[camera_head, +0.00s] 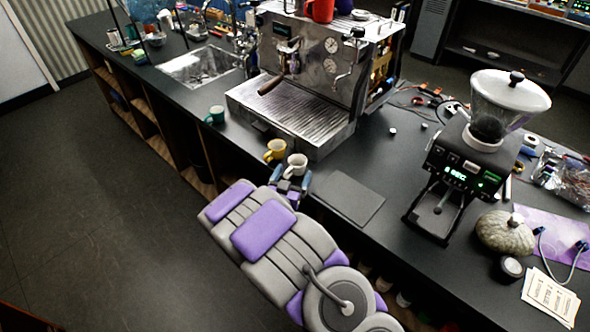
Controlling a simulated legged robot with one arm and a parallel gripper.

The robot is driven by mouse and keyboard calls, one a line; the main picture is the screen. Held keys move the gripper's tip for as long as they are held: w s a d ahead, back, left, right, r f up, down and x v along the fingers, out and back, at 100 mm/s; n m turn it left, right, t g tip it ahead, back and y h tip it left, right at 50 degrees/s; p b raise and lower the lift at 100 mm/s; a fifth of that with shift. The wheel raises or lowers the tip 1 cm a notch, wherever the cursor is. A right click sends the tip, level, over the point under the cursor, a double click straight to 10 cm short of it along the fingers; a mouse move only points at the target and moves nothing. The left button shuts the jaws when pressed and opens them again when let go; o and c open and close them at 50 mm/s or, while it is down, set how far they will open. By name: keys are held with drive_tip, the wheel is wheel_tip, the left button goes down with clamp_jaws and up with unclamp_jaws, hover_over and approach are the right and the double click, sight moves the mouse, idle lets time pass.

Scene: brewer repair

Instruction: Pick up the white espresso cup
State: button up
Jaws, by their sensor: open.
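The white espresso cup (296,165) stands upright on the dark counter, just in front of the espresso machine's drip tray. My gripper (291,180) is at the counter's front edge, right in front of the white cup, with its jaws open. The fingers look very near the cup; I cannot tell whether they touch it or reach around it. My arm comes in from the bottom and covers part of the counter edge.
A yellow cup (274,151) stands close to the left of the white cup, and a green cup (216,114) further left. The espresso machine (325,75) stands behind. A flat dark mat (347,198) lies to the right, then the coffee grinder (470,160).

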sight(295, 167)
drive_tip(key=shift+b+x, duration=0.85)
drive_tip(key=shift+x, duration=1.8)
drive_tip(key=shift+a+r, duration=0.2)
drive_tip(key=shift+c, duration=0.5)
drive_tip(key=c, duration=1.1)
